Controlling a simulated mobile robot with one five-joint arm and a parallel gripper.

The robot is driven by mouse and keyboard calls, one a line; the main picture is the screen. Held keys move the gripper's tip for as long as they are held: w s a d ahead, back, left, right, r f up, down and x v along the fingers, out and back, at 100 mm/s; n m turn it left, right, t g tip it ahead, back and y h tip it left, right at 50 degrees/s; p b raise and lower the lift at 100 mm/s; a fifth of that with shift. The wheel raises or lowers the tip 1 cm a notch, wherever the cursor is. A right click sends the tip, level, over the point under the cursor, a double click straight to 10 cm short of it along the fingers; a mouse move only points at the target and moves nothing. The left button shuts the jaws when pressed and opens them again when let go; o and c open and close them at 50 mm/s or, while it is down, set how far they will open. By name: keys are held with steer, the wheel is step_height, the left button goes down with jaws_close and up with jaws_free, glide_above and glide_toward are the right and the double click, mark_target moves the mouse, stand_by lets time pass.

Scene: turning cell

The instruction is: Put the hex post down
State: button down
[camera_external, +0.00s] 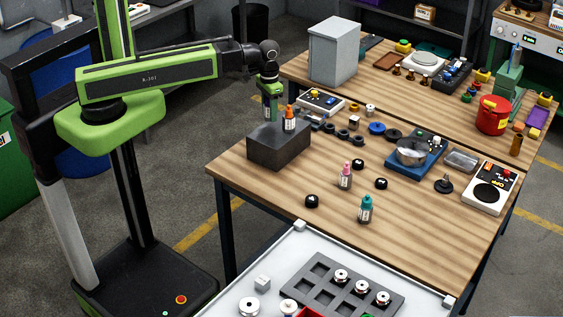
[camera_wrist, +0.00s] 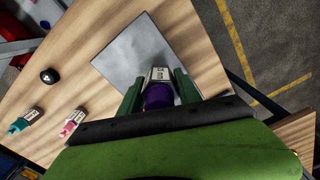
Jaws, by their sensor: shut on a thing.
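My gripper (camera_external: 271,112) points down over the dark grey block (camera_external: 278,154) at the left end of the wooden table. In the wrist view my gripper (camera_wrist: 159,95) is shut on a purple-ended piece with a pale lettered part, the hex post (camera_wrist: 158,95). The grey block top (camera_wrist: 125,55) is below it. In the external view the held piece is too small and hidden to make out, and I cannot tell whether it touches the block.
A grey box (camera_external: 333,52) stands behind. A white tray table (camera_external: 240,284) is in front. Bare wood lies between block and bottles.

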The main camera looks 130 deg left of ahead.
step_height(320, 180, down, 4)
steer(key=b, duration=0.4)
steer(key=shift+r, duration=0.15)
steer(key=c, duration=0.8)
jaws_free()
steer(key=shift+c, duration=0.2)
step_height(320, 180, up, 12)
steer(key=p, duration=1.2)
steer(key=shift+r, duration=0.15)
